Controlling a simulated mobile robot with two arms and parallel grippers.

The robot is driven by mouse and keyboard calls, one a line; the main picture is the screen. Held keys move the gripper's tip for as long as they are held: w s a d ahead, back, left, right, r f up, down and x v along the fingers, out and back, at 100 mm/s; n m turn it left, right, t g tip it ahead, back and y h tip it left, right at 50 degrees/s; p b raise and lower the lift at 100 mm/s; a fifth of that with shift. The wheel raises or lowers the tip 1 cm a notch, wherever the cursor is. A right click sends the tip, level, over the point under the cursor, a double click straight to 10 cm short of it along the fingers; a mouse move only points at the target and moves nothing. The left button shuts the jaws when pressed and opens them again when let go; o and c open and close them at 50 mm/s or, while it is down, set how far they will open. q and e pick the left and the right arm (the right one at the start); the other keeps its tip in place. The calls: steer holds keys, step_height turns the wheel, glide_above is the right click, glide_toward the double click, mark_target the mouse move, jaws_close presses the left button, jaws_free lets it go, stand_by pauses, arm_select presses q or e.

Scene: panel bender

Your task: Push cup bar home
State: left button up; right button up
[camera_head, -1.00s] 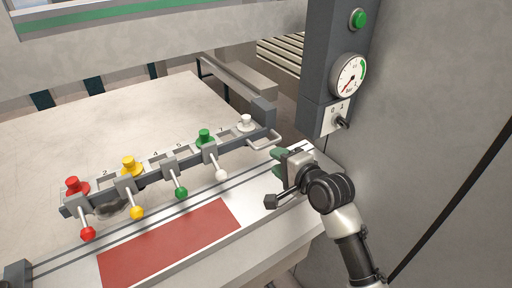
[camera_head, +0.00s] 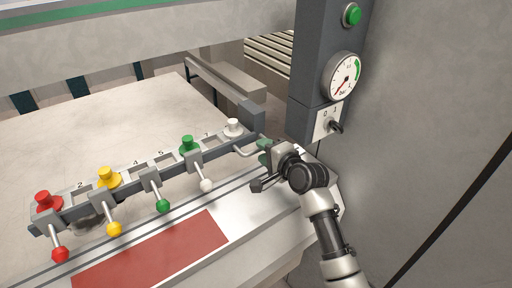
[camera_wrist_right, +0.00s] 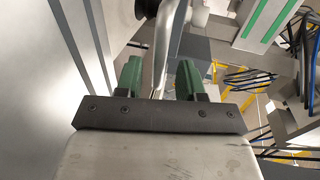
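The cup bar (camera_head: 130,183) is a long grey bar lying diagonally over the machine bed, with red, yellow, green and white cups on top and coloured ball-ended levers along its front. A bent metal handle (camera_head: 244,152) is at its right end. My right gripper (camera_head: 263,152) is at this handle. In the right wrist view its green fingers (camera_wrist_right: 160,78) stand apart, with the handle (camera_wrist_right: 164,45) running between them. Gaps show beside the handle, so the fingers look open around it. The handle's far part is hidden by the fingers in the head view. My left gripper is not in view.
A grey control post with a green button (camera_head: 351,15), a gauge (camera_head: 343,76) and a switch (camera_head: 334,126) stands just behind my right gripper. A red plate (camera_head: 155,252) lies in front of the bar. The pale bed (camera_head: 95,120) behind the bar is clear.

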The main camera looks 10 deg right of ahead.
steer(key=shift+w+a, duration=0.4)
steer(key=shift+a, duration=0.1)
steer(key=shift+w+f, duration=0.2)
steer(key=shift+w, duration=0.5)
jaws_close()
steer(key=shift+d, duration=0.1)
